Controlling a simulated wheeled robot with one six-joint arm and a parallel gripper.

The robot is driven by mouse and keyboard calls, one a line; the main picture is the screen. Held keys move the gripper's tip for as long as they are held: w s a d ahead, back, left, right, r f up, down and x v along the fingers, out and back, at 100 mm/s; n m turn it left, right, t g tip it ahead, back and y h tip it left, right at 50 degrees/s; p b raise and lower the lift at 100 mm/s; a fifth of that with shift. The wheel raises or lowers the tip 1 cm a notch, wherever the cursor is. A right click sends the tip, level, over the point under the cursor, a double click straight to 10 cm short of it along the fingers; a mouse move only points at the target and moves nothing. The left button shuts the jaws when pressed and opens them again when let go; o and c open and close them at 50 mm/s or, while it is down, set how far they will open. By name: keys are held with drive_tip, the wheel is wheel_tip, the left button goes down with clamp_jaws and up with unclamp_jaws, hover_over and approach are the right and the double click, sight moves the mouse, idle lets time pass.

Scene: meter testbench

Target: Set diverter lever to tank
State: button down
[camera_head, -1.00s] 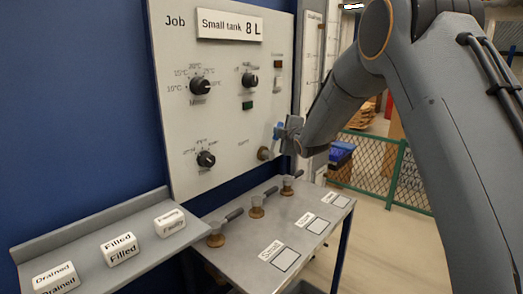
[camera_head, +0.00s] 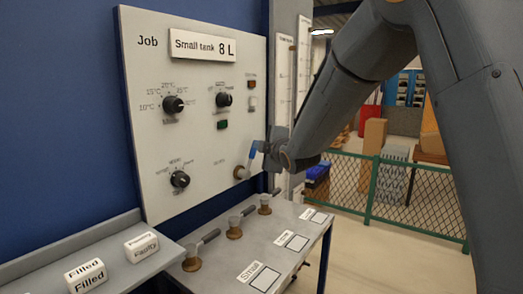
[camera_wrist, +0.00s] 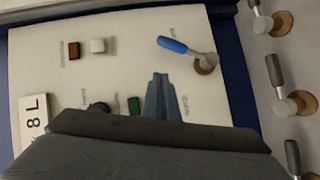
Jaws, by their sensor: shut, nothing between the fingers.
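The diverter lever (camera_head: 252,155) has a blue handle on a round brass base at the lower right of the grey panel (camera_head: 205,120). In the head view its handle points up, tilted a little right, beside my gripper (camera_head: 266,146). In the wrist view the blue handle (camera_wrist: 175,45) lies just beyond and slightly right of my fingertips (camera_wrist: 160,76), with the brass base further right. My fingers are shut and empty. Whether they touch the handle I cannot tell. The small labels near the lever are too small to read.
Black knobs (camera_head: 173,104), a green button (camera_head: 223,125) and a "Small tank 8 L" sign (camera_head: 202,45) are on the panel. Below stands a grey bench (camera_head: 290,225) with several brass valves. A shelf (camera_head: 50,262) holds labelled blocks. A green fence (camera_head: 372,190) stands behind right.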

drive_tip(key=shift+v, duration=0.8)
drive_tip(key=shift+r, duration=0.15)
